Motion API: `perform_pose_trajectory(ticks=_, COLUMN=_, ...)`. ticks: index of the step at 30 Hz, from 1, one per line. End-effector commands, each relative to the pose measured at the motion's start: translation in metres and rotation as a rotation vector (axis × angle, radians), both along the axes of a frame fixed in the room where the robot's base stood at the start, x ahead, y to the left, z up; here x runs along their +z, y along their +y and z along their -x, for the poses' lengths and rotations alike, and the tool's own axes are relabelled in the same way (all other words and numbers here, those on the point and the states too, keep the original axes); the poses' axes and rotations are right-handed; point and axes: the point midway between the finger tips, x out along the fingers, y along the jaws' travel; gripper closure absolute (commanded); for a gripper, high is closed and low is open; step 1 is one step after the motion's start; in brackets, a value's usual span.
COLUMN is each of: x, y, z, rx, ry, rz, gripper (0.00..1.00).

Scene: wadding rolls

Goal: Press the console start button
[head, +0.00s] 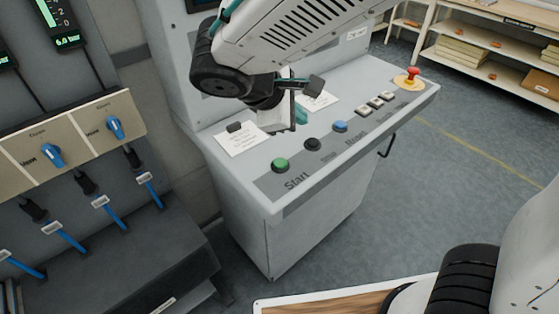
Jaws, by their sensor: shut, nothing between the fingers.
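The green start button (280,165) sits at the front left of the grey console's (330,202) sloped top, above the printed word "Start". It is uncovered. My gripper (300,117) hangs over the rear part of the console top, behind and a little to the right of the green button in the picture. Its teal-tipped fingers are small and partly hidden by my wrist, and they look shut and empty. The gripper is apart from the green button. How high the fingertips are above the panel I cannot tell.
Right of the green button are a black button (312,144), a blue button (340,126), white keys (376,101) and a red emergency stop (412,75). Paper notes (242,139) lie on the panel. A unit with blue knobs (52,155) and cables stands left. Shelves (480,55) stand at the back right.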

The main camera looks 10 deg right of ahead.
Motion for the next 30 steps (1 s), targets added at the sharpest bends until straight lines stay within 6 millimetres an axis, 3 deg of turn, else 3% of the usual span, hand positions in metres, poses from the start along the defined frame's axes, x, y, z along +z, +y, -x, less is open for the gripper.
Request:
perform_pose_trajectory(ticks=1, x=-0.006, y=0.017, z=-0.003, rx=0.058, ry=0.001, rz=0.031, gripper=1.0)
perform_pose_trajectory(ticks=3, x=-0.01, y=0.031, z=-0.006, rx=0.111, ry=-0.004, rz=0.06, gripper=1.0)
perform_pose_trajectory(ticks=6, x=-0.013, y=0.042, z=-0.008, rx=0.148, ry=-0.007, rz=0.08, gripper=1.0)
perform_pose_trajectory(ticks=20, x=-0.017, y=0.042, z=-0.008, rx=0.151, ry=-0.008, rz=0.084, gripper=1.0)
perform_pose_trajectory(ticks=30, x=-0.06, y=0.041, z=-0.008, rx=0.151, ry=-0.005, rz=0.086, gripper=1.0)
